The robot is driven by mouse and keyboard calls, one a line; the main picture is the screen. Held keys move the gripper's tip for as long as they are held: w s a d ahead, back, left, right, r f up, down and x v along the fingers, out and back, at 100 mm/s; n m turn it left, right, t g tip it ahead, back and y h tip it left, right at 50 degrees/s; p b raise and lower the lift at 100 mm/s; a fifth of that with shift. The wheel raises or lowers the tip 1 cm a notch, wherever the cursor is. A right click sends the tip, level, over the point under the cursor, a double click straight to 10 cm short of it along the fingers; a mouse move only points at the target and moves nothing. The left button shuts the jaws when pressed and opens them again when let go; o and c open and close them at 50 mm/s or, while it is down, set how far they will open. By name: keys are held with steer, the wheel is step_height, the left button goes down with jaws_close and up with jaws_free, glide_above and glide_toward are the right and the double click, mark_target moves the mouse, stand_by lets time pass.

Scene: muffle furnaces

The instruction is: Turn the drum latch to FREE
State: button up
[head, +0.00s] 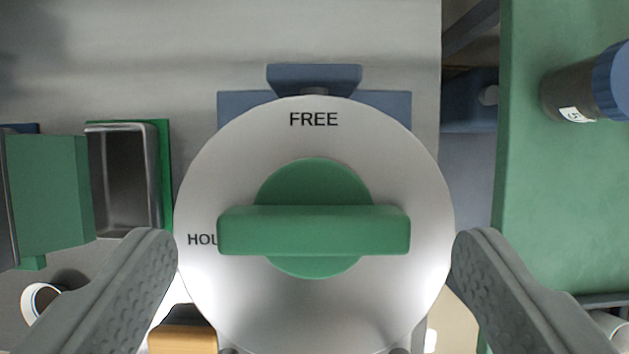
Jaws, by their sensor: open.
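The drum latch is a green bar handle (314,230) on a round green hub, in the middle of the head view. It sits on a round pale dial plate (314,310). The bar lies level, its left end over the label at the left, of which "HOL" or similar shows; the rest is hidden by the bar. The word FREE (314,119) is at the top of the plate. My gripper (314,250) is open, with one grey finger at each side of the plate, near its lower left and right edges. Nothing is between the fingers' pads except the dial area ahead.
Blue brackets (314,77) stand behind the plate's top. At the left are a green block (48,195) and a metal tray (127,180). A green surface (565,200) at the right bears a dark jar with a blue cap (570,95). An orange-yellow piece (183,338) is at the lower left.

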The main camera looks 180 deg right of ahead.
steer(key=shift+x, duration=0.9)
steer(key=c, duration=1)
